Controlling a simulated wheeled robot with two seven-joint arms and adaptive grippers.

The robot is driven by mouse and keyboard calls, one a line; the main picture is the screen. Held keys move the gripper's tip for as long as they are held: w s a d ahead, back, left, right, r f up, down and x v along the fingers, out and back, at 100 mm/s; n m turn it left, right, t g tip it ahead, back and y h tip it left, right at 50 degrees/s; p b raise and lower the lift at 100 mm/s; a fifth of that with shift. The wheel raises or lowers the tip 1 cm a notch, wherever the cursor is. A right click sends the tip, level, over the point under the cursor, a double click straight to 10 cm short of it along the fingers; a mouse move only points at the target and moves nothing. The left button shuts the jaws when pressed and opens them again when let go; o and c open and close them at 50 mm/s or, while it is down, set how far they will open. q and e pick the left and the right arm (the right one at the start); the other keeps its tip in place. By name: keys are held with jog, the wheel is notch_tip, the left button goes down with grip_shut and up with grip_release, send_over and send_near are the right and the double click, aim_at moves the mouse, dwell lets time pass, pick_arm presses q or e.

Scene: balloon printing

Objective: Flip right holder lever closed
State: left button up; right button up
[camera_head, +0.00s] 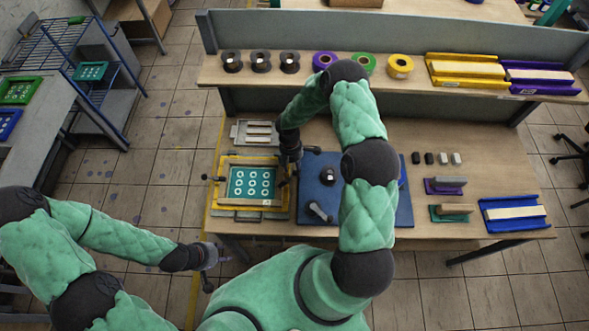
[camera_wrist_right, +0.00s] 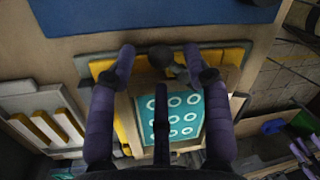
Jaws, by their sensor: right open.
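The yellow holder frame (camera_head: 226,203) sits at the table's left, around a teal plate (camera_head: 252,183) with white rings. The plate also shows in the right wrist view (camera_wrist_right: 178,118). My right gripper (camera_head: 287,182) is over the frame's right side. In the right wrist view its two fingers stand wide apart, and the dark knob of the right lever (camera_wrist_right: 160,55) shows between their tips; contact cannot be told. A left lever with a dark knob (camera_head: 207,177) sticks out from the frame's left side. My left gripper (camera_head: 210,268) hangs off the table's front left edge, its fingers unclear.
A blue mat (camera_head: 330,165) with a grey-handled tool (camera_head: 320,212) lies right of the holder. A grey tray (camera_head: 236,132) with pale strips stands behind it. Spools (camera_head: 261,61) line the back shelf. Small blocks (camera_head: 429,158) and holders (camera_head: 513,214) sit to the right.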

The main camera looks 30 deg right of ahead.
jog(key=shift+s+f, duration=0.3)
jog(key=shift+f, duration=0.45)
jog(key=shift+w+f, duration=0.1)
jog(key=shift+f, duration=0.25)
grip_shut()
